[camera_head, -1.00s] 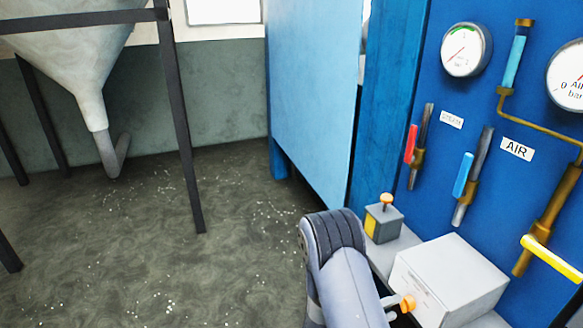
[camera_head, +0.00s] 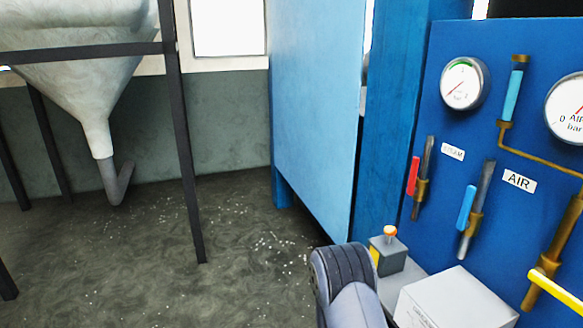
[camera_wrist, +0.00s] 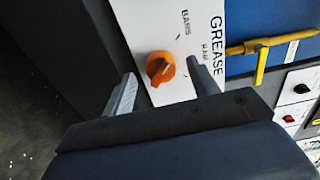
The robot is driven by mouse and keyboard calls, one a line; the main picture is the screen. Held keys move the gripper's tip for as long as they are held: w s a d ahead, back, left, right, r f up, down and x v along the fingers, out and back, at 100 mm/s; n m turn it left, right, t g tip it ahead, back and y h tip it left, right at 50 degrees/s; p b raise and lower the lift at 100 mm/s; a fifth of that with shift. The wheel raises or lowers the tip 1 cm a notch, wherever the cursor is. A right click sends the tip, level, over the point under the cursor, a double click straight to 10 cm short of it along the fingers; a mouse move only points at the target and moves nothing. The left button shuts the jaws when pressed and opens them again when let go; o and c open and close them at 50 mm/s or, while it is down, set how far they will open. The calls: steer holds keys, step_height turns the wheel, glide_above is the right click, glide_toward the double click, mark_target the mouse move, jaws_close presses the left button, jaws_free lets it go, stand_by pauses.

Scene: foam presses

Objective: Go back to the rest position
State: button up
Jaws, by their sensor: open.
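My gripper (camera_wrist: 162,70) shows in the wrist view with its two grey fingers apart and nothing held. An orange rotary knob (camera_wrist: 160,68) on a white panel (camera_wrist: 143,22) appears between the fingertips; I cannot tell how far ahead of them it is. The panel carries the word GREASE. In the head view only part of my grey arm shows at the bottom, and the gripper is out of frame.
A blue panel (camera_head: 500,105) at right carries gauges, a red-handled valve (camera_head: 414,175), a blue-handled valve (camera_head: 467,208) and a yellow handle (camera_head: 555,288). Below are a small button box (camera_head: 392,263) and a white box (camera_head: 455,300). A hopper (camera_head: 85,75) stands at left over open floor.

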steer(key=b+v, duration=0.2)
steer(key=v, duration=0.7)
steer(key=w+d+m, duration=0.3)
steer(key=d+m, duration=0.7)
steer(key=m, duration=0.8)
steer(key=shift+r, duration=0.25)
stand_by(0.5)
steer(key=shift+w+d+r, duration=0.1)
steer(key=shift+w, duration=0.05)
